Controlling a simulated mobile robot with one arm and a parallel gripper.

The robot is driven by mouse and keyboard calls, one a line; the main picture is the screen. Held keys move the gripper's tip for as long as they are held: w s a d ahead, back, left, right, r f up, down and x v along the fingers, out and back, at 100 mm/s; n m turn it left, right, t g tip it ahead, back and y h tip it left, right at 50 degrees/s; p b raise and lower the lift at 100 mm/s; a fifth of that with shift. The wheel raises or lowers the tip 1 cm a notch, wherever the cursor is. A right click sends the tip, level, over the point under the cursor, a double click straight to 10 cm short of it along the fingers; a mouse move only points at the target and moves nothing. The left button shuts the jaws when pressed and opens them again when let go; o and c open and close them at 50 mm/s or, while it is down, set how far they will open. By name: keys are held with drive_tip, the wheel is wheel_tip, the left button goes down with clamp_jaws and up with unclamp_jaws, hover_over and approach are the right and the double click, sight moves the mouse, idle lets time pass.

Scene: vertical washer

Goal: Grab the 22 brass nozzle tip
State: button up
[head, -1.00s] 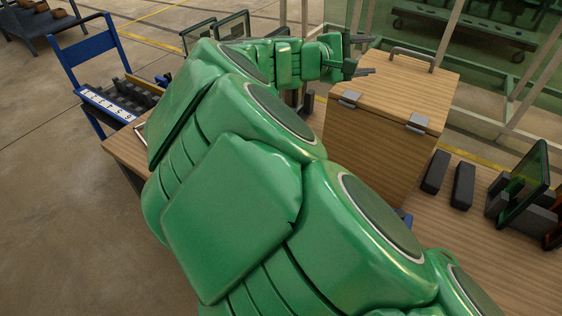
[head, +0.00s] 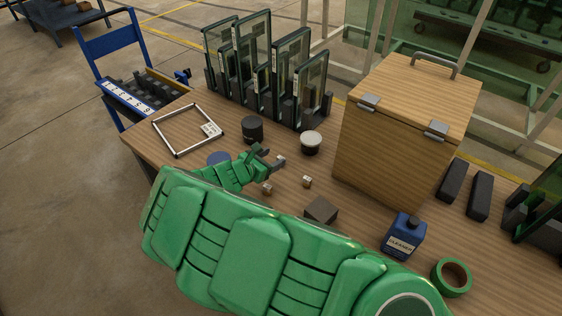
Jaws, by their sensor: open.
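My gripper (head: 272,158) is open, low over the table left of the middle, with its fingers pointing right. A small pale piece (head: 280,160) is right at its fingertips; I cannot tell whether it is between them or just beyond. A second small tan piece (head: 266,188) lies just below the gripper, and a third (head: 307,181) lies a little to the right. Each seems to bear a small label, too small to read, so I cannot tell which is the 22 brass nozzle tip. My green arm hides the table's near part.
A dark jar (head: 252,129) and a white-lidded jar (head: 311,142) stand behind the gripper, before several upright glass panels (head: 251,45). A square frame (head: 168,146) lies left. A grey block (head: 321,210), wooden box (head: 385,130), cleaner bottle (head: 404,237) and green tape (head: 452,277) are right.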

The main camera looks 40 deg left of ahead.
drive_tip(key=shift+s+a+f+n, duration=0.1)
drive_tip(key=shift+s+f+n, duration=0.2)
drive_tip(key=shift+f, duration=0.3)
drive_tip(key=shift+s+a+f+n, duration=0.1)
drive_tip(key=shift+s+f+n, duration=0.2)
drive_tip(key=shift+f, duration=0.3)
drive_tip(key=shift+w+f, duration=0.15)
drive_tip(key=shift+f, duration=0.05)
drive_tip(key=shift+f+x, duration=0.2)
drive_tip(key=shift+x, duration=3.55)
drive_tip(key=shift+a, duration=0.15)
drive_tip(key=c, duration=1.1)
drive_tip(key=shift+r, duration=0.1)
